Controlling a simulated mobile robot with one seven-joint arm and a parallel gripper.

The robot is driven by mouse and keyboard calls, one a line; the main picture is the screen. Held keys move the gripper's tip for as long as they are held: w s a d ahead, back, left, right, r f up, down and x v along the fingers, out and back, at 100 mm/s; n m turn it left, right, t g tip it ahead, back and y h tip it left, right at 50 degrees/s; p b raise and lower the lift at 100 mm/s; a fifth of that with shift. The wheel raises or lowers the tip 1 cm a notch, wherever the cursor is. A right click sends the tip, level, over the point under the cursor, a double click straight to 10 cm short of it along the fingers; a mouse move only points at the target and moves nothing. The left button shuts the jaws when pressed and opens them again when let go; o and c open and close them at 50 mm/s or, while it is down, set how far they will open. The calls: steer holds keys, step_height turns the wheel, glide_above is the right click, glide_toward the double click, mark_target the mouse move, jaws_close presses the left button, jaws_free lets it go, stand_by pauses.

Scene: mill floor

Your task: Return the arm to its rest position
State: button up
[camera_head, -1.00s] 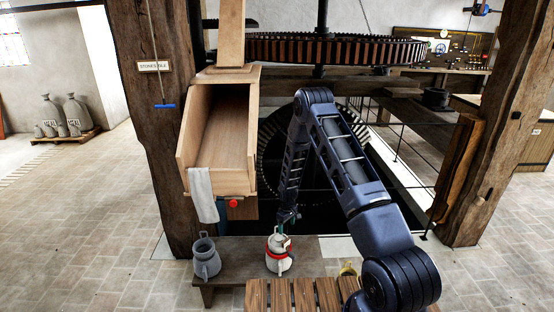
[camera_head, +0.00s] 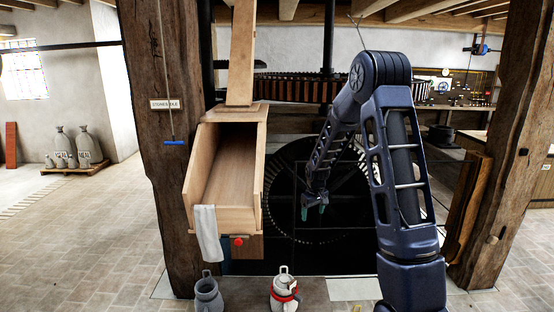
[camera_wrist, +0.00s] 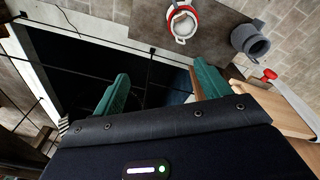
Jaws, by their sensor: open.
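My gripper (camera_head: 314,211) hangs in the air in front of the dark gear wheel, right of the wooden chute. Its green fingers are apart with nothing between them; they also show spread in the wrist view (camera_wrist: 158,95). My arm is folded, with its elbow high. A white jug with a red band (camera_head: 284,291) stands upright on the low bench below my gripper, clear of it. The jug also shows in the wrist view (camera_wrist: 183,21), beyond the fingertips.
A grey jug (camera_head: 208,293) stands left of the white one. The wooden chute (camera_head: 222,175), with a cloth (camera_head: 208,232) and a red knob (camera_head: 238,241), is close on the left. Thick posts (camera_head: 160,130) flank the opening.

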steer(key=s+d+r+m, duration=0.1)
steer(key=s+d+r, duration=0.2)
steer(key=s+r, duration=0.3)
steer(key=s+d+r+m+t, duration=0.1)
steer(key=s+d+r, duration=0.1)
steer(key=s+r, duration=0.35)
steer(key=s+d+r+m, duration=0.1)
steer(key=s+d+r, duration=0.2)
steer(key=r, duration=0.6)
steer(key=s+d+r+m+t, duration=0.1)
steer(key=s+d+r, duration=0.1)
steer(key=s, duration=0.9)
steer(key=s+d+r+m+t, duration=0.1)
steer(key=s+r, duration=0.3)
steer(key=s, duration=0.7)
steer(key=shift+s+d+r+m, duration=0.3)
steer(key=shift+s+d+m, duration=0.1)
steer(key=shift+d+m, duration=0.25)
